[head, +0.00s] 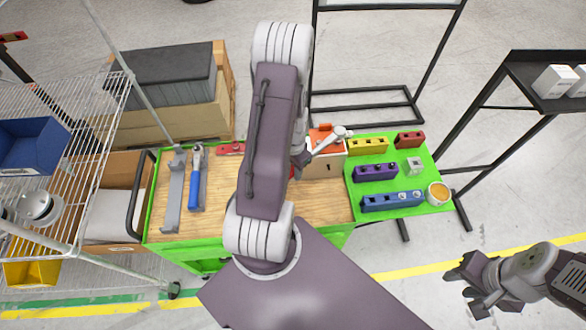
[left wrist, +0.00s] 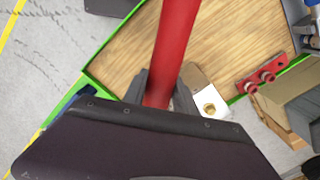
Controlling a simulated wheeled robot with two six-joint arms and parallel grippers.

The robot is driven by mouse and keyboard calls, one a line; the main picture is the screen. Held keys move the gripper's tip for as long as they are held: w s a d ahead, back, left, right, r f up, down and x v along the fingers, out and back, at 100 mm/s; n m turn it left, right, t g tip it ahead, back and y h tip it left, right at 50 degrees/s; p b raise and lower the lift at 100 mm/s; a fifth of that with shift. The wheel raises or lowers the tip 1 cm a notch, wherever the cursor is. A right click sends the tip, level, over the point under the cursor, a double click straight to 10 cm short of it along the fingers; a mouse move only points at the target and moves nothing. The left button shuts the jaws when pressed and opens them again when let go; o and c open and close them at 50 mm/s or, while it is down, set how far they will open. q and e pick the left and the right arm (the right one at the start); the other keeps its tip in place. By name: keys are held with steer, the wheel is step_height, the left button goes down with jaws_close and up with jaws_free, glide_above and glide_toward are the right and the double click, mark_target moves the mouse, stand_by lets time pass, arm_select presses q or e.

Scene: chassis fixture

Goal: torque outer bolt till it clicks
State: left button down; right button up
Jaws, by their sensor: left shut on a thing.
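My left gripper (left wrist: 162,88) is shut on the red handle (left wrist: 176,45) of a tool, seen in the left wrist view. In the head view my own arm covers most of this gripper and the handle. A silver tool shaft and head (head: 330,139) stick out to the right of my arm, over a pale block with an orange top (head: 328,164). I cannot tell whether the head is seated on a bolt. A whitish block with a round brass-coloured feature (left wrist: 210,105) is beside the gripper in the wrist view. My right gripper (head: 466,288) is open and empty, away from the table.
The green-edged wooden table (head: 170,228) holds a blue-handled ratchet (head: 195,180) and a grey bar (head: 174,195) at left. A green mat (head: 358,206) at right holds yellow, purple, blue and red socket blocks and a round cup (head: 438,193). A wire shelf stands left.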

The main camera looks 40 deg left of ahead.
arm_select(q)
steer(key=shift+r, duration=0.45)
steer(key=shift+r+p, duration=0.5)
steer(key=shift+p, duration=0.2)
